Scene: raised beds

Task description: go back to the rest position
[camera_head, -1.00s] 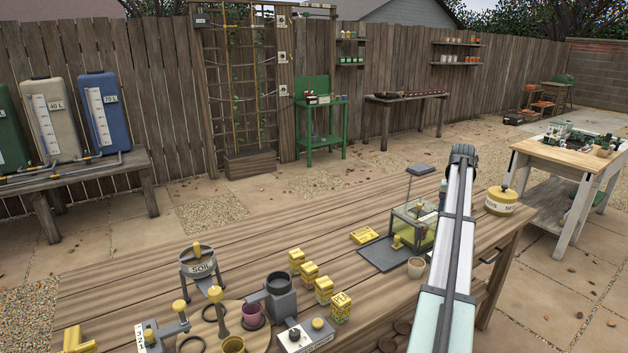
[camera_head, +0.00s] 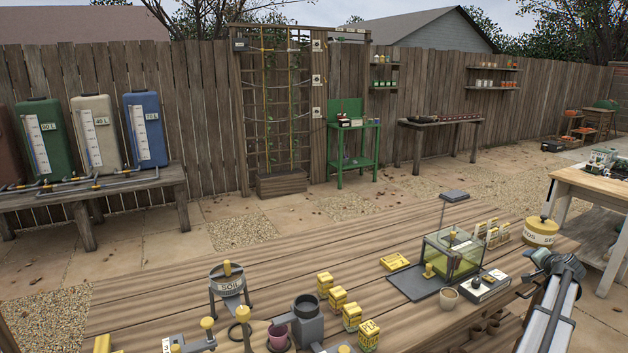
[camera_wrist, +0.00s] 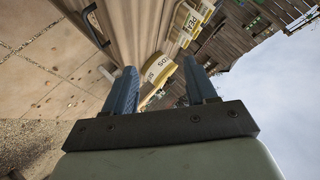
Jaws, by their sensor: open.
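My gripper (camera_head: 541,258) is at the lower right in the head view, near the front right edge of the wooden table (camera_head: 330,258). In the wrist view my gripper (camera_wrist: 165,88) shows two blue-grey fingers spread apart with nothing held between them. Beyond the fingers in the wrist view is the round yellow seed tin (camera_wrist: 160,70), apart from them. The same yellow tin (camera_head: 541,231) stands on the table just behind my gripper in the head view.
A clear-walled box (camera_head: 453,255) on the table, a control box (camera_head: 486,286) and a clay pot (camera_head: 449,298) stand left of my gripper. Several yellow seed packets (camera_head: 352,316) stand further left. A potting bench (camera_head: 588,183) is at the right. Planks at the table's middle left are bare.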

